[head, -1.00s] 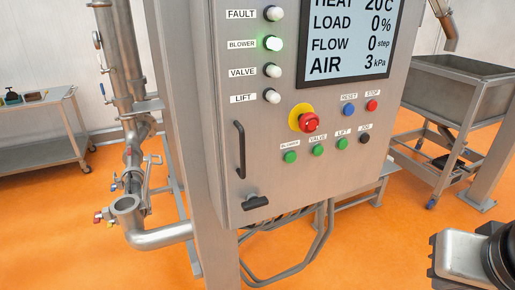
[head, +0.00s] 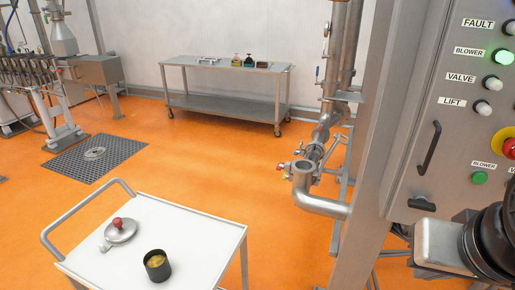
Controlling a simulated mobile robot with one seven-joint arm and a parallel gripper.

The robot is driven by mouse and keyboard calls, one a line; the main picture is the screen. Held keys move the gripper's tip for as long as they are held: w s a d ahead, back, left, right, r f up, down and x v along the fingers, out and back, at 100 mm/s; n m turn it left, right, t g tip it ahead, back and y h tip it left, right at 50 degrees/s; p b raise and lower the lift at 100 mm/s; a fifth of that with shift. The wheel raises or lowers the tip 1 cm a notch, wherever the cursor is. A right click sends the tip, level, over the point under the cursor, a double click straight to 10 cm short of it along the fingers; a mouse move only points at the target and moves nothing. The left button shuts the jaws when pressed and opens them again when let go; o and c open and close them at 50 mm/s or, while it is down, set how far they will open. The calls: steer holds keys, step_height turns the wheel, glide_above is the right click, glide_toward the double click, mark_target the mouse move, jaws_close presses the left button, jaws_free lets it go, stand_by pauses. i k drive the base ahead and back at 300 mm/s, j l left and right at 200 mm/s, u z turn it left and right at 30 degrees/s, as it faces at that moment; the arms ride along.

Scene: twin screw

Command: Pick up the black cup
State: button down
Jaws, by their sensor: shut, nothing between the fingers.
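The black cup (head: 158,272) stands upright on a white-topped cart (head: 190,225) at the lower left of the head view. It is open at the top and has something yellowish inside. A part of my arm, silver and black, shows at the lower right, far to the right of the cup. The fingers of my gripper are not in view.
A silver lid with a red knob (head: 121,230) lies on the cart behind the cup. The cart handle (head: 85,215) is at its left. A pipe outlet (head: 305,180) and the control cabinet (head: 437,100) stand right. Orange floor (head: 210,155) is clear behind the cart.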

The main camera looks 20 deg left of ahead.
mark_target(156, 263)
steer(key=u, duration=2.05)
steer(key=i+j+z, duration=0.3)
steer(key=j, duration=0.25)
steer(key=i, duration=0.1)
